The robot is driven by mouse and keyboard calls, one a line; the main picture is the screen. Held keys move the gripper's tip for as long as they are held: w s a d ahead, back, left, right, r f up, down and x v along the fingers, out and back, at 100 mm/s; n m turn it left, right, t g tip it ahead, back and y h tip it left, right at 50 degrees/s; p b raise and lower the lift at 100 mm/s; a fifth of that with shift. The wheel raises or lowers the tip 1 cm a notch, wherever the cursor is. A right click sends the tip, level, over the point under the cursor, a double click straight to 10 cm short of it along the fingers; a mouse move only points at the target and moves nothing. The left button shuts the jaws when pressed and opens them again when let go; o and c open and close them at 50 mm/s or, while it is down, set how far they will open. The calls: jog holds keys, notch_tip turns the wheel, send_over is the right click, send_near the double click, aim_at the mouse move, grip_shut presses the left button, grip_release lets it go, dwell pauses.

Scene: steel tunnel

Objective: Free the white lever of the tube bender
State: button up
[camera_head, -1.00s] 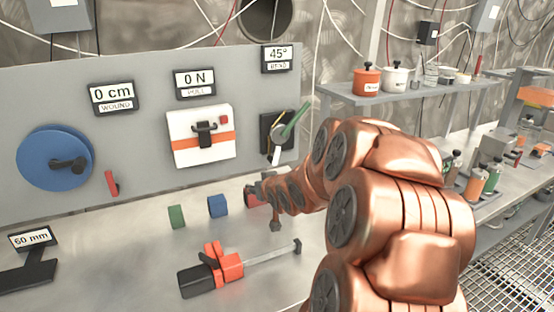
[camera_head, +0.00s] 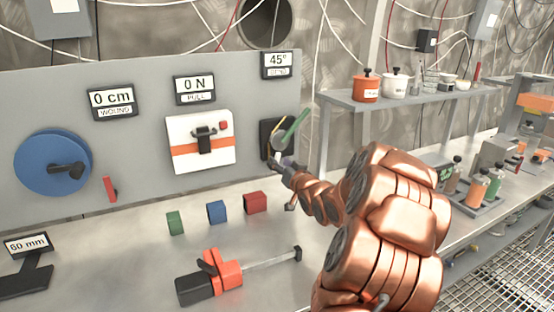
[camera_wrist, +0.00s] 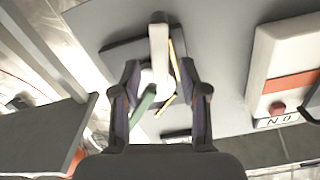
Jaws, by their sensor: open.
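The tube bender (camera_head: 283,128) is on the grey panel below the 45° display, with a dark square plate, a round hub and a green lever (camera_head: 296,124). In the wrist view the white lever (camera_wrist: 158,42) runs from the hub toward the top, and the green lever (camera_wrist: 143,105) points down. A thin yellow bent tube (camera_wrist: 175,62) lies beside the white lever. My gripper (camera_wrist: 160,72) is open, with one finger on each side of the hub and white lever; contact cannot be told.
A white box with an orange stripe (camera_head: 200,155) is left of the bender. Green (camera_head: 175,223), blue (camera_head: 217,212) and red (camera_head: 256,202) blocks and an orange clamp (camera_head: 226,270) sit on the bench. A shelf (camera_head: 400,100) with pots stands right.

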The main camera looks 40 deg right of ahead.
aim_at(278, 160)
jog(key=shift+x, duration=1.55)
grip_shut()
